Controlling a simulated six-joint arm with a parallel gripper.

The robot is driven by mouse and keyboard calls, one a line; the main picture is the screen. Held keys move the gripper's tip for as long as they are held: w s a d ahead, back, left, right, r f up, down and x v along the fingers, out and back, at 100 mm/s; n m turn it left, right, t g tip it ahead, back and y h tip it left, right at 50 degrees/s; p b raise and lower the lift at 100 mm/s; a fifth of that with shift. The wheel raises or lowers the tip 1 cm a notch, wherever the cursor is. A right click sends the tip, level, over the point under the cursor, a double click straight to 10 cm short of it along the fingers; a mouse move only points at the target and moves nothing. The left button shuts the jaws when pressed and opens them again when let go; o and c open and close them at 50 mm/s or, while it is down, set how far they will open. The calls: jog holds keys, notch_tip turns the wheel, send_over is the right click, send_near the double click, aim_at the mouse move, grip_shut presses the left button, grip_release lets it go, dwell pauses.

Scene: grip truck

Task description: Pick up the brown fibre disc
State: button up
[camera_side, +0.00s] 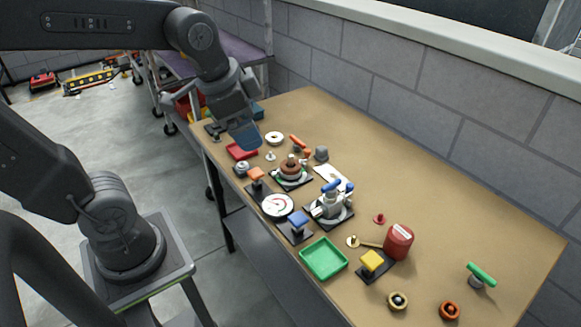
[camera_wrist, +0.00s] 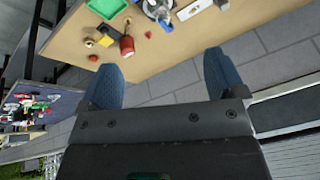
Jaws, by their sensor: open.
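A brown round piece (camera_side: 289,166), which looks like the fibre disc, sits on a dark square base with a pale and green ring, near the middle of the table's far half. I cannot make it out in the wrist view. My gripper (camera_side: 244,137) is above the table's far left part, up and left of the brown piece and apart from it. Its two blue fingers are spread and empty in the wrist view (camera_wrist: 163,80), with bare tabletop and wall beyond them.
Close to the brown piece are a red tray (camera_side: 241,151), a white ring (camera_side: 274,138), a round gauge (camera_side: 277,206) and a valve with blue handles (camera_side: 331,203). A green tray (camera_side: 323,259) and red can (camera_side: 398,242) stand nearer. The table's right side is mostly clear beside the block wall (camera_side: 450,95).

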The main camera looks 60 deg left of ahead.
jog(key=w+a+f+m+g, duration=0.1)
jog(key=w+a+f+m, duration=0.1)
jog(key=w+a+m, duration=0.3)
jog(key=w+a+f+m+g, duration=0.1)
jog(key=w+f+m, duration=0.1)
jog(key=w+m, duration=0.35)
jog(key=m+g, duration=0.2)
jog(key=m, duration=0.5)
send_over(290, 161)
jog(key=a, duration=0.1)
notch_tip(290, 161, down, 10)
jog(key=f, duration=0.9)
jog(key=w+f, duration=0.1)
jog(key=f, duration=0.3)
jog(key=shift+a+f, duration=0.1)
jog(key=shift+f, duration=0.2)
jog(key=c, duration=1)
